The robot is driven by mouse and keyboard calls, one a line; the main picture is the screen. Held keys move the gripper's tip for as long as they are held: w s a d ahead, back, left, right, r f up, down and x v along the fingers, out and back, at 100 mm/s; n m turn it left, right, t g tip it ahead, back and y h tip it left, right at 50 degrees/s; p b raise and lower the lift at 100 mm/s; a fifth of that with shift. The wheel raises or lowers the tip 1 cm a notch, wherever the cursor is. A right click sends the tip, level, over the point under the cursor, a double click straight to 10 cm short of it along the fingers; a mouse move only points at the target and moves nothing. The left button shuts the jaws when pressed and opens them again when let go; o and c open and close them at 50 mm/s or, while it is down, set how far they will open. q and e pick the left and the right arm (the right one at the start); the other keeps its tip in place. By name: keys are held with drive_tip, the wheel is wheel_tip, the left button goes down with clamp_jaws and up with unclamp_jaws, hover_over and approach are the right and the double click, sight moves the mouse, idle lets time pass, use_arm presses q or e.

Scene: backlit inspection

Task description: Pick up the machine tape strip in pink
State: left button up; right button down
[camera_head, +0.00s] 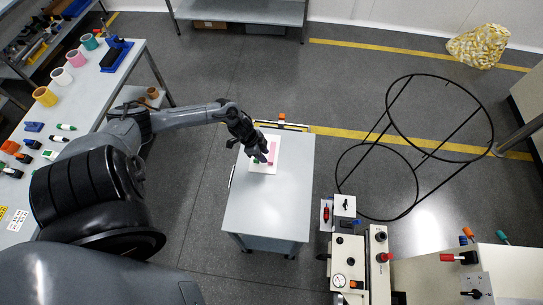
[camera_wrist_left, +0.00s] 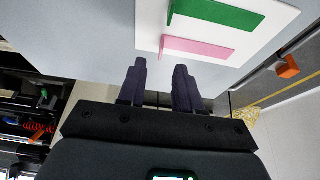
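The pink tape strip (camera_wrist_left: 200,49) lies on a white board (camera_wrist_left: 146,30), with a green strip (camera_wrist_left: 217,14) apart from it and roughly parallel. In the head view the pink strip (camera_head: 271,153) is partly covered by my left gripper (camera_head: 262,158), which is over the board (camera_head: 265,169). In the wrist view the left gripper (camera_wrist_left: 160,72) has its two dark fingers apart with nothing between them. The fingertips point toward the pink strip with a visible gap in the picture; the height between them is hard to tell. My right gripper is not seen.
The board rests on a small grey table (camera_head: 270,205), clear toward the front. A long bench (camera_head: 85,95) at the left holds tape rolls and markers. A black wire frame (camera_head: 425,140) stands on the floor at right. A control box with gauges (camera_head: 348,262) stands at the lower right.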

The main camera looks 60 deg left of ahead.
sight(271, 158)
use_arm(q)
drive_tip(key=shift+x, duration=2.85)
drive_tip(key=shift+w, duration=0.1)
clamp_jaws()
